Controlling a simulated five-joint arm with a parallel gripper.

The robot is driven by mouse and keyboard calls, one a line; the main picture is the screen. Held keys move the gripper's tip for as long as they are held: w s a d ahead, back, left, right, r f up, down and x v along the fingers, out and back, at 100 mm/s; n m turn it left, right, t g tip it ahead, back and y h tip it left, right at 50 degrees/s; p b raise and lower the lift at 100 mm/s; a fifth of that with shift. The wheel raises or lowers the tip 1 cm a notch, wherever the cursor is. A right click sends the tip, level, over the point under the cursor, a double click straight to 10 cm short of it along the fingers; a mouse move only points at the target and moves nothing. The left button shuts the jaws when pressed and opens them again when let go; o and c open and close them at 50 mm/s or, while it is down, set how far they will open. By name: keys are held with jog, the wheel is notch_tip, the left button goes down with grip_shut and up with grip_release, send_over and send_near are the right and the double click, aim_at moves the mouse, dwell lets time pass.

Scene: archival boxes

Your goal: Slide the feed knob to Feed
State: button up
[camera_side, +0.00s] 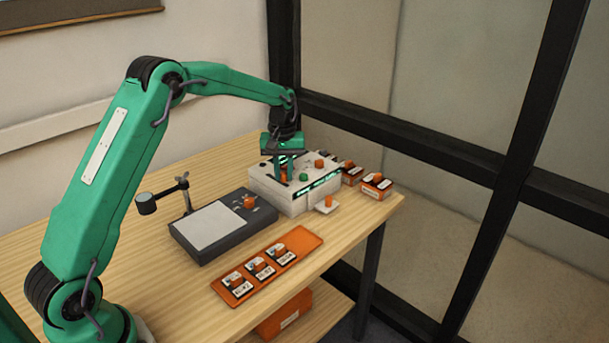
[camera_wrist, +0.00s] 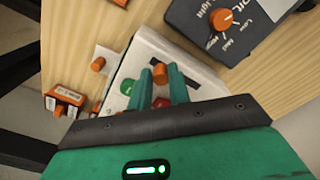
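The white box-shaped device (camera_side: 288,201) stands at the right of the table, with knobs on top. My gripper (camera_side: 284,173) points down over its top left part. In the wrist view my gripper's two green fingers (camera_wrist: 160,77) stand apart, one on each side of an orange knob (camera_wrist: 159,72). I see little or no gap beside the knob, but cannot tell whether the fingers press on it. A dark slot (camera_wrist: 205,87) runs to the right of the fingers there. Any label for Feed is hidden or too small to read.
A green knob (camera_side: 303,177) and another orange knob (camera_side: 319,163) stand close to my gripper on the device. A dark light-box (camera_side: 222,226) with its own orange knob sits in front. An orange tray (camera_side: 267,267) holds small boxes. Two more boxes (camera_side: 376,186) lie behind.

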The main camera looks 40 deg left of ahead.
aim_at(285, 174)
jog(key=o, duration=0.4)
jog(key=shift+d, duration=0.15)
jog(key=shift+r, duration=0.2)
jog(key=shift+r, duration=3.75)
